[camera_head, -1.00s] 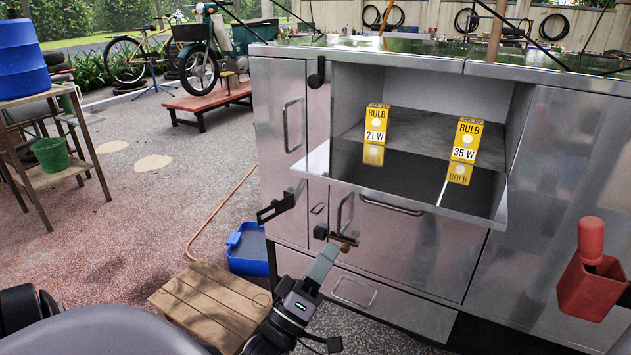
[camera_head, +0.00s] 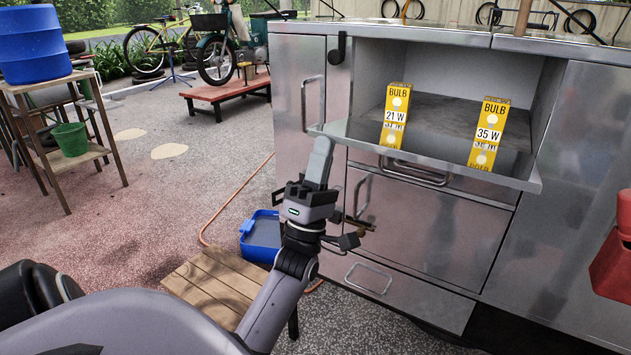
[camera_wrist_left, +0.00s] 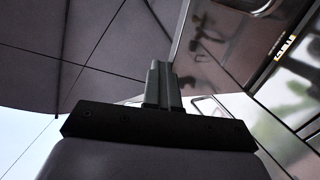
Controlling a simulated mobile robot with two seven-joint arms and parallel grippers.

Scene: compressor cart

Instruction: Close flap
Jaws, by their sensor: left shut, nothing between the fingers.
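The steel flap (camera_head: 440,163) of the cart's upper compartment hangs open, folded outward and roughly level, with its free edge toward me. My left gripper (camera_head: 321,150) is shut and empty, pointing up at the flap's left front corner. Its tips reach about the height of that edge; I cannot tell whether they touch. In the left wrist view the shut fingers (camera_wrist_left: 164,84) point up beside shiny steel panels at the right. Two yellow bulb boxes, 21 W (camera_head: 396,105) and 35 W (camera_head: 490,122), stand in the compartment. My right gripper is not in view.
Below the flap are drawers with handles (camera_head: 370,278). A red holder (camera_head: 612,265) hangs at the right. Open floor lies further left.

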